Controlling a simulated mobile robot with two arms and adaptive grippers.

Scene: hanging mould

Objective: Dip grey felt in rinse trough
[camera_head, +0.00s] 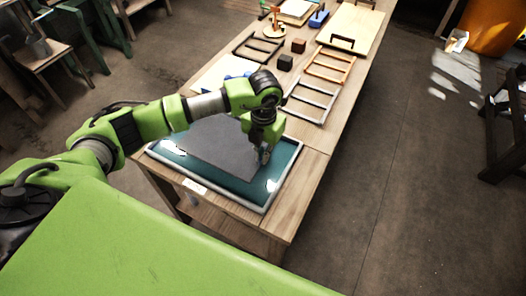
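A shallow trough (272,187) with a pale rim and dark teal liquid stands on the near end of the wooden table, a small white label on its front. The grey felt (215,147), a flat dark sheet, lies over the trough's middle; I cannot tell whether it touches the liquid. My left gripper (264,156) points down at the felt's right edge, inside the trough's outline. Its fingers are small and partly hidden, so whether they grip the felt is unclear. My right gripper is not in view.
Behind the trough, several wooden and grey frames (330,66), two dark blocks (285,62) and boards (350,30) cover the table.

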